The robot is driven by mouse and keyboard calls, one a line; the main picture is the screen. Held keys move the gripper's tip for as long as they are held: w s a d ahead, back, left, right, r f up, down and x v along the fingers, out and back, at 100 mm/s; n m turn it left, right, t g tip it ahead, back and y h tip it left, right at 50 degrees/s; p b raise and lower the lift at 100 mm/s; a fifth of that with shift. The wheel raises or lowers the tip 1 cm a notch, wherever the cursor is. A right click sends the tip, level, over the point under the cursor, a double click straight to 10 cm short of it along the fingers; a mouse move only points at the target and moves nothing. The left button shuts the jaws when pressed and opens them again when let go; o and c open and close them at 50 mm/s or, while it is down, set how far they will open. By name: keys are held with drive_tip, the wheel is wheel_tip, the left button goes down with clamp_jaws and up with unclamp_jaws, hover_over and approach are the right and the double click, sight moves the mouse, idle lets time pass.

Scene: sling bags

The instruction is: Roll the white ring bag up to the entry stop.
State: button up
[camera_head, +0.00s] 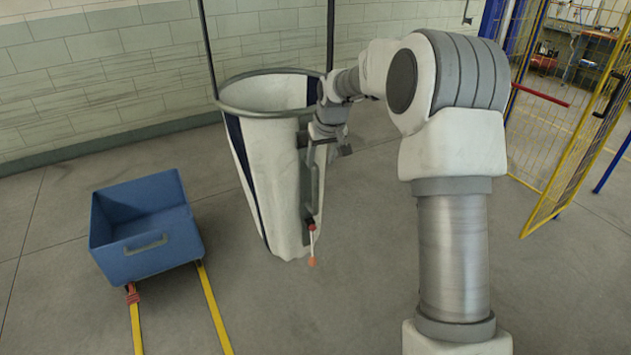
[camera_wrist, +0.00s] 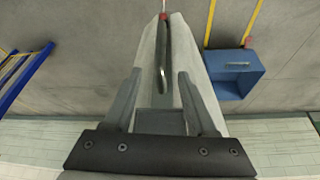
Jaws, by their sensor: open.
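The white ring bag (camera_head: 272,175) hangs at the centre of the head view. It is tall and tapered, with dark blue edges and a round grey rim on two dark uprights. A long grey bar-like handle (camera_head: 314,190) runs down its right side and shows in the wrist view (camera_wrist: 163,60). My gripper (camera_head: 320,148) is at the bag's upper right side. In the wrist view its two fingers (camera_wrist: 160,85) are spread, with the handle's near end between or just beyond them; contact is unclear. I cannot tell for sure which part is the entry stop.
A blue open bin (camera_head: 150,240) stands left of the bag by two yellow floor lines (camera_head: 215,315), with a red piece (camera_head: 132,293) at one line's end. A cord with an orange end (camera_head: 312,250) hangs below the handle. A yellow mesh fence (camera_head: 565,120) is at right.

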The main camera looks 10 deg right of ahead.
sight(317, 177)
drive_tip(key=p+x, duration=0.1)
drive_tip(key=x, duration=1.1)
drive_tip(key=shift+w+f+p, duration=0.1)
drive_tip(key=shift+f+p, duration=0.1)
drive_tip(key=shift+p, duration=0.1)
clamp_jaws()
idle(0.8)
